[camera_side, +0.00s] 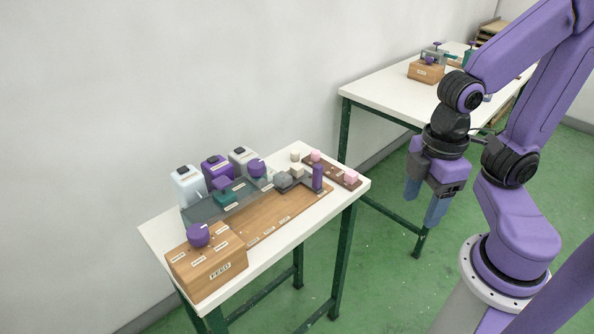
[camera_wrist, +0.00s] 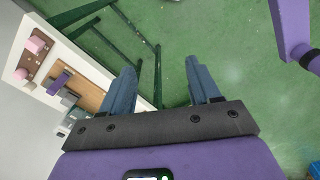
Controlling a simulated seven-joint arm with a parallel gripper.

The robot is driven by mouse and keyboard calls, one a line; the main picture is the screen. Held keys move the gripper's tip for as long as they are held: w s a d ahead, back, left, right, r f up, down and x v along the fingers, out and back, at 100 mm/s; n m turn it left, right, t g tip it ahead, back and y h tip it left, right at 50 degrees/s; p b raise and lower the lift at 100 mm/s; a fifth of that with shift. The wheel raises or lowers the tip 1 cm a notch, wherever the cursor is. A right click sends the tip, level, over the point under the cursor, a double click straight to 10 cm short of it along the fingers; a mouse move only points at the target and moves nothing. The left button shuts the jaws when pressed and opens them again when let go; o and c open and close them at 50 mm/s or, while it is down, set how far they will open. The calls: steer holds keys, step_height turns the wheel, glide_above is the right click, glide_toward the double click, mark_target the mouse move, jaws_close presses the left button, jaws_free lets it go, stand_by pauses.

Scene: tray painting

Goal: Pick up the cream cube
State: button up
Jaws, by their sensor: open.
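A small cream block (camera_side: 297,171), which looks like the cream cube, sits on the near white table in the side view, beside grey blocks. A second cream piece (camera_side: 295,155), rounder in shape, stands just behind it. At this size I cannot be fully sure of their shapes. My gripper (camera_side: 424,205) hangs open and empty, fingers down, off to the right of the near table and well apart from the cream pieces. In the wrist view my gripper's two blue fingers (camera_wrist: 160,68) are spread over green floor, with the table at the left.
A brown tray (camera_side: 333,171) holds pink pieces (camera_side: 351,177). Several bottles (camera_side: 215,172) line the back. A wooden feed box (camera_side: 207,267) is in front. A second table (camera_side: 385,98) stands behind.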

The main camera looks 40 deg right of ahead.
steer(key=w+a+r+m, duration=0.2)
steer(key=w+a+m, duration=0.2)
steer(key=w+m, duration=0.55)
steer(key=m, duration=2)
glide_above(297, 166)
step_height(297, 166, down, 3)
steer(key=f, duration=0.7)
steer(key=s+f, duration=0.1)
steer(key=f, duration=0.3)
steer(key=shift+a+f, duration=0.2)
steer(key=shift+a, duration=0.1)
steer(key=shift+w+d+f, duration=0.1)
steer(key=shift+w+f, duration=0.05)
steer(key=shift+f, duration=0.75)
steer(key=shift+w+d+f, duration=0.1)
steer(key=shift+w+f, duration=0.05)
steer(key=shift+f, duration=0.7)
steer(key=shift+w+d+f, duration=0.1)
steer(key=shift+w+f, duration=0.05)
steer(key=shift+f, duration=0.75)
steer(key=c, duration=1.1)
